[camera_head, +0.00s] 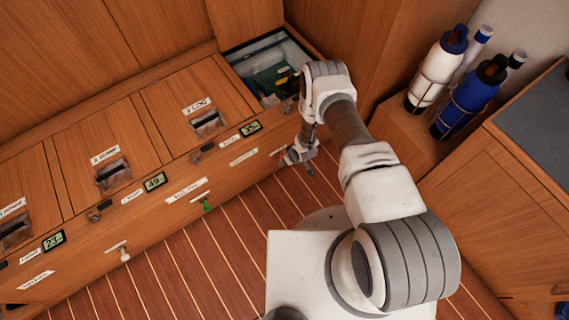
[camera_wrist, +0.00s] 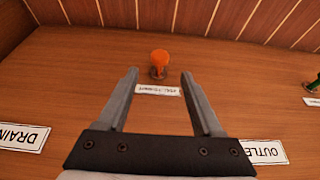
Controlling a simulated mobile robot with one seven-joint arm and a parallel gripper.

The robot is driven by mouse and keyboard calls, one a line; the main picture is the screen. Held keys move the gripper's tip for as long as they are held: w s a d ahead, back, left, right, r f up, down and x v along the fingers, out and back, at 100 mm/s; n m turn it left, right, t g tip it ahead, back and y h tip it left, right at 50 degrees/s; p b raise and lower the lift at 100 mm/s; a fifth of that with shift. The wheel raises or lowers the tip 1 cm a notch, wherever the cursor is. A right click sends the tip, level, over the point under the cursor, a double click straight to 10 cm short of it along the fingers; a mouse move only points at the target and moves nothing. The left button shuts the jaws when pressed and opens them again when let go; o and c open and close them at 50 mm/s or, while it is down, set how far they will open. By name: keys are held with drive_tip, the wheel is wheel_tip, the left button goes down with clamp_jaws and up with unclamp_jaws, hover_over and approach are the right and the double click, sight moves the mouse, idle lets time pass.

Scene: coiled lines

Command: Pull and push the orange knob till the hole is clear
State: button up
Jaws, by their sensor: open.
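The orange knob (camera_wrist: 159,58) stands out from the wooden front panel in the wrist view, on a short stem above a small white label (camera_wrist: 158,90). My gripper (camera_wrist: 160,74) is open and empty. In the picture the knob lies between the two fingertips, near their far ends; I cannot tell how far off it is, and no contact shows. In the head view my gripper (camera_head: 299,157) is at the right end of the panel, and I cannot make out the knob there. No hole can be clearly picked out in either view.
A green knob (camera_head: 206,204) and a white knob (camera_head: 124,254) stick out farther left along the panel. An open compartment (camera_head: 236,55) holds green and dark items. White and blue bottles (camera_head: 437,68) stand at the right. The plank floor (camera_head: 190,270) before the panel is clear.

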drive_tip(key=b+x, duration=0.2)
drive_tip(key=x, duration=0.5)
drive_tip(key=shift+f+b, duration=0.2)
drive_tip(key=shift+b, duration=0.2)
clamp_jaws()
idle(0.8)
drive_tip(key=shift+s+d, duration=0.1)
